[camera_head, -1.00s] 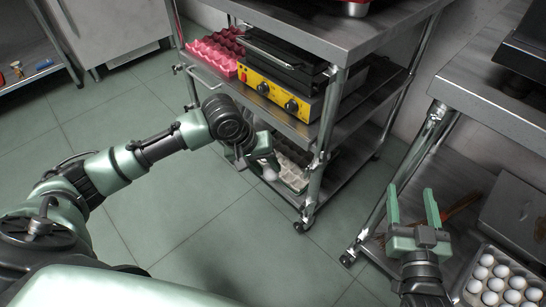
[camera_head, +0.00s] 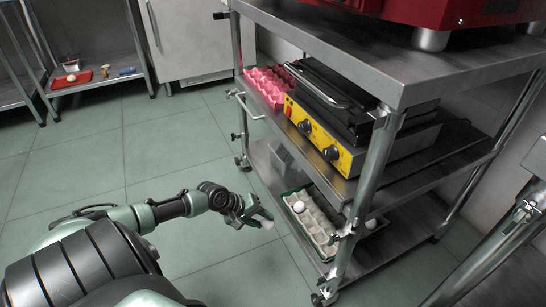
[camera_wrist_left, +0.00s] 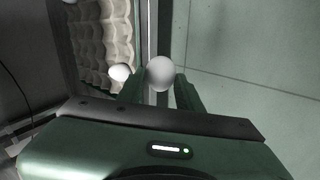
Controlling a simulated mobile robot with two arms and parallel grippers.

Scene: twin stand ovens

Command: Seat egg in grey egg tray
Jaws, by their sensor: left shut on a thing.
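A white egg (camera_wrist_left: 160,73) is held between the fingertips of my left gripper (camera_wrist_left: 160,90). In the head view the left gripper (camera_head: 262,213) is just outside the stand's lower shelf, left of the grey egg tray (camera_head: 322,240). The grey egg tray stands in a dark green crate (camera_head: 285,203) on that shelf. Another white egg (camera_head: 370,224) lies at the right, partly behind a leg. The wrist view shows the tray (camera_wrist_left: 118,40) at the left, apart from the held egg. My right gripper is not in view.
The stand's metal leg (camera_head: 362,190) and middle shelf (camera_head: 335,180) frame the lower shelf. A pink egg tray (camera_head: 270,85) and yellow appliance (camera_head: 318,135) stand above. Open green floor (camera_head: 180,140) lies left of the stand.

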